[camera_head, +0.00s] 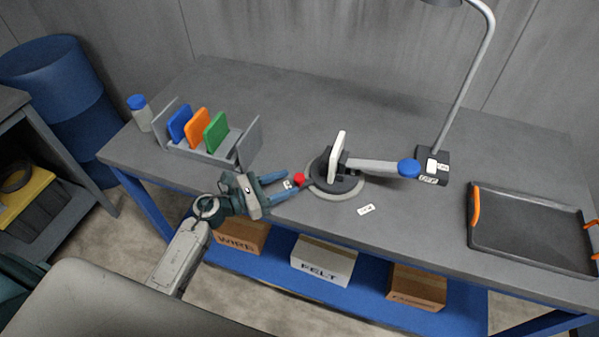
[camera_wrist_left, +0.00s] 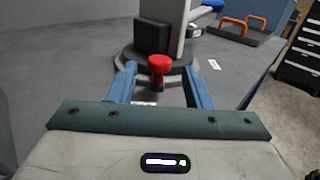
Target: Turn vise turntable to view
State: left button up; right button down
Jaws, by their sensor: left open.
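The vise turntable (camera_head: 350,192) stands near the front middle of the bench, a round base with dark jaws holding an upright white plate (camera_head: 337,158). A grey arm with a blue knob (camera_head: 408,168) points right from it. A red knob (camera_head: 299,180) sits at the left of its base. My left gripper (camera_head: 285,187) is open, its blue fingers pointing at the red knob. In the left wrist view the red knob (camera_wrist_left: 159,66) shows between and just beyond the fingertips of the left gripper (camera_wrist_left: 158,85); I cannot tell whether they touch it. My right gripper is not in view.
A rack (camera_head: 202,150) with blue, orange and green plates stands at left beside a blue-capped bottle (camera_head: 141,112). A lamp (camera_head: 433,165) stands behind right of the vise. A dark tray (camera_head: 530,230) with orange handles lies at right. A small white tag (camera_head: 366,209) lies in front.

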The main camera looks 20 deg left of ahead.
aim_at(300, 176)
pick_arm(q)
jog(key=p+x, duration=0.1)
jog(key=x, duration=0.4)
jog(key=shift+a, duration=0.1)
grip_shut()
